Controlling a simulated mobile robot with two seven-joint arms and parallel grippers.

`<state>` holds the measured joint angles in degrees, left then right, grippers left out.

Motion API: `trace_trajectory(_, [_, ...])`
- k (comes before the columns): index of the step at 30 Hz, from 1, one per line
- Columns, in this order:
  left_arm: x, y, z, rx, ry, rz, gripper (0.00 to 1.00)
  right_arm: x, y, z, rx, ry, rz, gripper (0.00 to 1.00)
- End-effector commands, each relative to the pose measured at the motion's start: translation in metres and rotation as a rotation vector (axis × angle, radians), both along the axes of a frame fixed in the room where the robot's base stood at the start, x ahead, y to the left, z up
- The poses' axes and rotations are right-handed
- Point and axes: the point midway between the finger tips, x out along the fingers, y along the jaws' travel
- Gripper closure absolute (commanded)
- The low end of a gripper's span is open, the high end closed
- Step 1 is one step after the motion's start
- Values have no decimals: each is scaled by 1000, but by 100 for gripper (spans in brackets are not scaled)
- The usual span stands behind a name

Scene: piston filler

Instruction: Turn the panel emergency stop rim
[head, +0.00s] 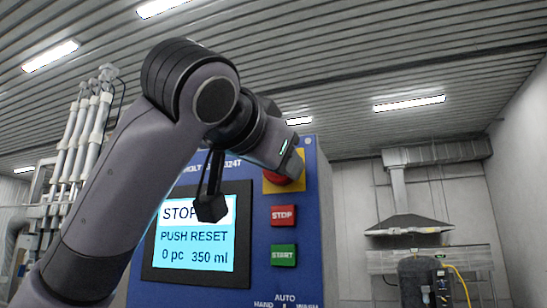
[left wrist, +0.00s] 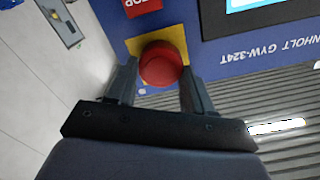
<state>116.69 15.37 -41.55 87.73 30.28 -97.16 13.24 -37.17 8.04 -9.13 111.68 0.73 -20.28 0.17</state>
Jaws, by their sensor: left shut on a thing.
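The red emergency stop (head: 277,178) sits on a yellow plate (head: 298,185) at the top right of the blue panel (head: 315,220). In the head view my left gripper (head: 291,165) covers most of it. In the left wrist view the round red head (left wrist: 164,64) lies between my two fingers (left wrist: 158,88), in front of its yellow plate (left wrist: 140,46). My left gripper is shut on the red head's rim, one finger on each side. My right gripper is not in view.
Below the stop are a red STOP button (head: 283,215) and a green START button (head: 284,254). The lit screen (head: 190,258) reads "PUSH RESET", "0 pc" and "350 ml". A hood (head: 410,226) stands far right. The space right of the panel looks open.

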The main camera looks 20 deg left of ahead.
Motion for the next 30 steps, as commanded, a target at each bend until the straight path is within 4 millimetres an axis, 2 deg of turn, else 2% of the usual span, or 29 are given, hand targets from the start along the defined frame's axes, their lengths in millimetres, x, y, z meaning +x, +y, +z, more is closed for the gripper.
trace_trajectory(19, [0,0,1,58,-5,-1,79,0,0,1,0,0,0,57])
trace_trajectory(20, [0,0,1,58,-5,-1,42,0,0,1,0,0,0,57])
trace_trajectory(21, [0,0,1,58,-5,-1,29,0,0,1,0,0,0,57])
trace_trajectory(22, [0,0,1,58,-5,-1,22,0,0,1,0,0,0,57])
trace_trajectory(30, [-1,0,0,57,-4,0,22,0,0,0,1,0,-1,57])
